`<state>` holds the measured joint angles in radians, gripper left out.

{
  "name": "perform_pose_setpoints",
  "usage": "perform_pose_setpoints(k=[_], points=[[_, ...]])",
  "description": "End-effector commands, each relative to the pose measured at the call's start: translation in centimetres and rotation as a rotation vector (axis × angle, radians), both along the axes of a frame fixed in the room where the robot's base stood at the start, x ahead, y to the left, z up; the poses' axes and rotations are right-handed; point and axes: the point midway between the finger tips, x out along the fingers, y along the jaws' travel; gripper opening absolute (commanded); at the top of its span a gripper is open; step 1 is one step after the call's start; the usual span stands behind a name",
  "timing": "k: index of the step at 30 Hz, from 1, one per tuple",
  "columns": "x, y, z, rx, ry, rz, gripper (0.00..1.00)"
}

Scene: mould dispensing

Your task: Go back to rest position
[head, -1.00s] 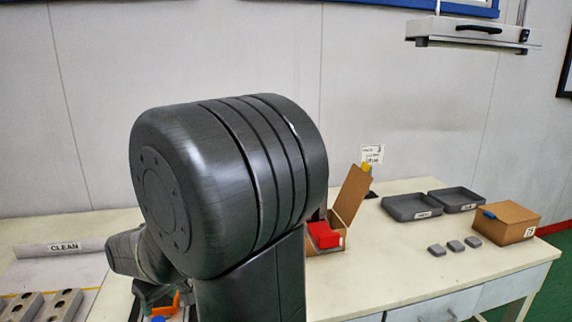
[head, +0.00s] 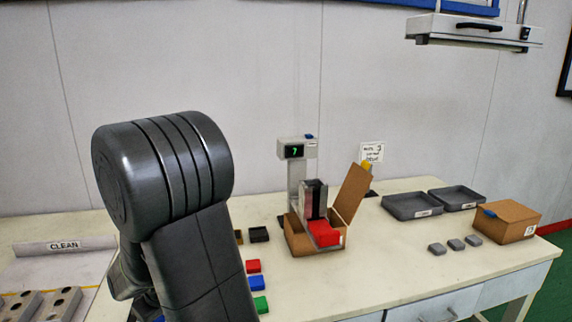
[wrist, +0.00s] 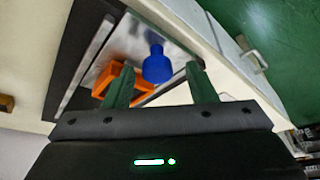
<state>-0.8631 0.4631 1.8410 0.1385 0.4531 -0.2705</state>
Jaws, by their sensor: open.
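My gripper (wrist: 160,78) shows in the wrist view with its two green fingers apart and nothing clearly held between them. A blue bottle-shaped object (wrist: 157,67) appears between and beyond the fingertips; I cannot tell its distance. An orange frame-like object (wrist: 118,77) is left of it, on or near a shiny metal plate (wrist: 128,45). In the head view my dark arm link fills the left middle and the gripper is hidden.
An open cardboard box (head: 297,242) with a red item (head: 323,232) stands near a digital display device (head: 297,149). Grey trays (head: 411,206), a closed box (head: 505,221) and small grey blocks (head: 455,245) are at right. Coloured blocks (head: 257,282) lie beside my arm. The table's right front is clear.

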Motion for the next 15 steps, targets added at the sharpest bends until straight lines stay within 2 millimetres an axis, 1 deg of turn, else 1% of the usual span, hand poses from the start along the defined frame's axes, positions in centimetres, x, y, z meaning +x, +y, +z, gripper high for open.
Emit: perform_pose_setpoints(k=[1,3,15], points=[[0.4,0.2,-0.6,-0.001,0.002,-0.002,0.51],[2.1,0.5,-0.2,0.001,-0.001,-0.004,0.51],[9.7,2.3,-0.1,0.0,-0.001,-0.004,0.51]])
